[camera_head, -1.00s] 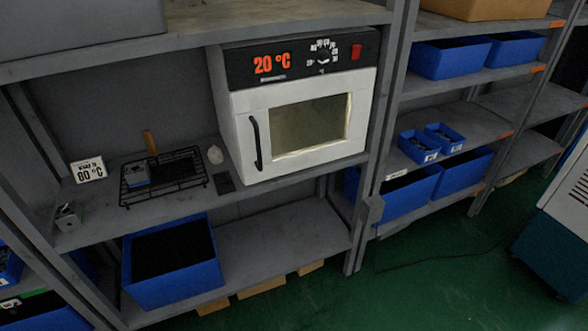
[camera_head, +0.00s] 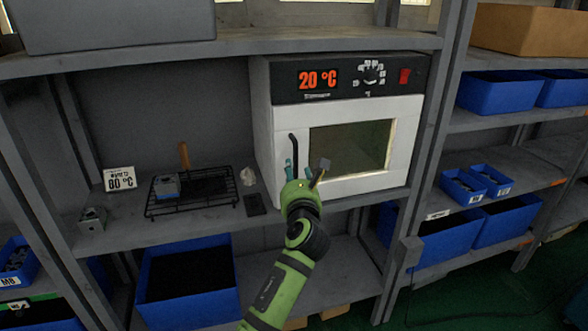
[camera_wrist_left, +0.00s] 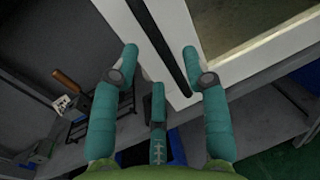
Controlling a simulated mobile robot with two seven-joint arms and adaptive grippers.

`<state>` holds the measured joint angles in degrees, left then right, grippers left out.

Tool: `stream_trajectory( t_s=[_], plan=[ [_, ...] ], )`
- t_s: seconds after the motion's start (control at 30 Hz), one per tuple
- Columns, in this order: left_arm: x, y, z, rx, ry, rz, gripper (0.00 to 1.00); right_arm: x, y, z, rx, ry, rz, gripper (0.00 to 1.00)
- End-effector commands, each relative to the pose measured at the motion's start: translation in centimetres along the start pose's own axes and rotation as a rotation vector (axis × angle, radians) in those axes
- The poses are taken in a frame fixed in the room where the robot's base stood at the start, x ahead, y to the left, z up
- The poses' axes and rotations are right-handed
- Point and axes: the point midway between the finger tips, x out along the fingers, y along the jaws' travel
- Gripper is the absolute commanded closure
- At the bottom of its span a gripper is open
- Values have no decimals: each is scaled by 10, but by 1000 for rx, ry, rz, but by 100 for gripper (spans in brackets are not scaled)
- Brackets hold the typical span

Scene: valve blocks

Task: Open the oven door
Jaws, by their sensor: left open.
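The white oven (camera_head: 262,130) stands on the shelf with its door (camera_head: 399,140) shut. Its front panel reads 20 °C. A black vertical bar handle (camera_head: 293,148) is on the left side of the door. My left gripper (camera_head: 305,170) is open in front of the door's lower left, close to the handle. In the left wrist view, the handle (camera_wrist_left: 165,45) runs between the spread teal fingers (camera_wrist_left: 160,62), and a third finger shows below. I cannot tell whether any finger touches it. The handle's lower part is hidden in the head view. My right gripper is not in view.
Another metal block (camera_head: 92,219) is near the shelf's left end. Blue bins (camera_head: 188,303) stand below. A shelf post (camera_head: 447,100) stands right of the oven.

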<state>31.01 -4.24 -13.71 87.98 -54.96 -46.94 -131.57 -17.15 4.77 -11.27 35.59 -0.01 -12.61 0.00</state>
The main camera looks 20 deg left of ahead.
Motion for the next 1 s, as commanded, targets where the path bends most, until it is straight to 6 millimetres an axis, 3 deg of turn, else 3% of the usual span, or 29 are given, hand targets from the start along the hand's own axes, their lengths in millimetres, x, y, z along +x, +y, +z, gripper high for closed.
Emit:
stream_trajectory(
  t_s=[0.3, 0.67, 0.7, 0.8, 1.0],
  plan=[
    [39, 0, 0, -2, 1, -1, 54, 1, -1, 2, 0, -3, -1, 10],
    [45, 0, -1, -3, 1, -2, 54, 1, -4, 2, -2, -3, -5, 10],
    [45, 0, -1, -3, 1, -2, 58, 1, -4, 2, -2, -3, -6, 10],
    [45, 0, -1, -3, 1, -2, 98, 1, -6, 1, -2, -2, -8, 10],
    [45, 0, -1, -3, 1, -2, 100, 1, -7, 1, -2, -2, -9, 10]
  ],
)
